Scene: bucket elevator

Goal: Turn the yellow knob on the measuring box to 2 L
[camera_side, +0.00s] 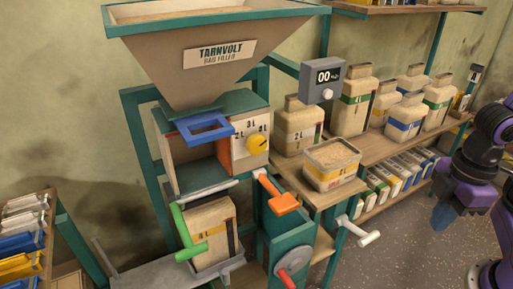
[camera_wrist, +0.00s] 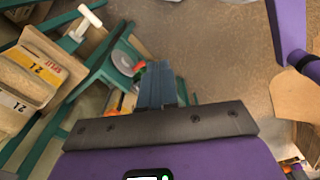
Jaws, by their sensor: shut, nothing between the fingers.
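The yellow knob (camera_side: 257,144) is on the pale front face of the measuring box (camera_side: 259,116), below the hopper. The knob's pointer is too small to read with certainty. My gripper (camera_side: 443,218) is at the far right in the side view, well apart from the knob, pointing down over the floor. Its blue fingers (camera_wrist: 157,85) are together and empty in the wrist view. The knob is not visible in the wrist view.
A blue slide handle (camera_side: 205,129), an orange lever (camera_side: 277,195) and a green lever (camera_side: 187,235) surround the box. A white-handled crank (camera_side: 360,232) sticks out toward my arm. Filled bags line the shelf behind.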

